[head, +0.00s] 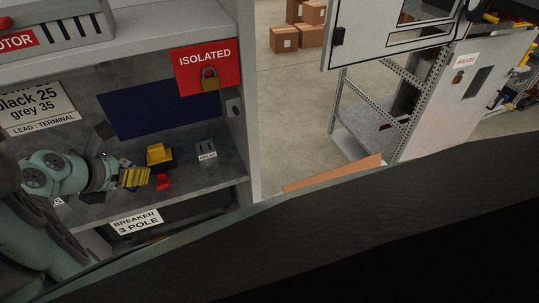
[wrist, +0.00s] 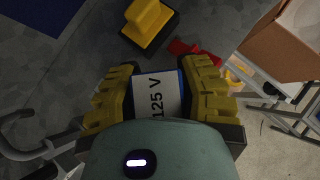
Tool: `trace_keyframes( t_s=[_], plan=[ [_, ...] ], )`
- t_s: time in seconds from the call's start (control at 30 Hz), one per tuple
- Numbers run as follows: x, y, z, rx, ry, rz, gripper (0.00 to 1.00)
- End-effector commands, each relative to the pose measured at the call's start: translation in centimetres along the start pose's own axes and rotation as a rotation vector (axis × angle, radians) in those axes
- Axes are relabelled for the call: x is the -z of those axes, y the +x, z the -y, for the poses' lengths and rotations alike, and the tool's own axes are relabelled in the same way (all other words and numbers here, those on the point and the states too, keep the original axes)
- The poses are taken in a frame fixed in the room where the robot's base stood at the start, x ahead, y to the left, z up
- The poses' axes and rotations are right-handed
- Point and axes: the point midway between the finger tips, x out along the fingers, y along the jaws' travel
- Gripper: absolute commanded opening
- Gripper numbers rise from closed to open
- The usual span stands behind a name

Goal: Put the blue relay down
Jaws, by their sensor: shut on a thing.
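My gripper (head: 136,177) is inside the cabinet at the left of the head view, over the shelf. In the wrist view its two yellow-padded fingers (wrist: 158,72) are shut on the blue relay (wrist: 181,82). The relay's white face reads "125 V" and only thin blue edges show around it.
A yellow-and-black block (head: 159,156) and a red piece (head: 162,182) lie just beyond the fingers. A small labelled grey item (head: 207,151) stands further right. A dark blue rectangle (head: 165,108) lies behind, with bare grey surface around it. The cabinet's side post (head: 243,110) bounds the right.

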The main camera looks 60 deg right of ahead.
Motion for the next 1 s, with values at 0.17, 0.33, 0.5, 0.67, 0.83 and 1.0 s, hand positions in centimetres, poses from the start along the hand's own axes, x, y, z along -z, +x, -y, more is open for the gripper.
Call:
trace_keyframes(
  t_s=[0.17,0.33,0.5,0.67,0.83,1.0],
  plan=[
    [1.0,1.1,0.3,0.011,0.001,-0.003,0.00],
    [1.8,1.9,0.2,0.007,0.002,-0.002,0.00],
    [1.9,1.9,0.2,0.003,0.003,0.000,0.00],
    [1.9,2.0,0.2,0.003,0.002,0.000,0.00],
    [2.1,2.1,0.1,0.002,0.001,-0.001,0.45],
    [2.1,2.1,0.1,0.002,0.001,-0.001,0.45]
  ],
)
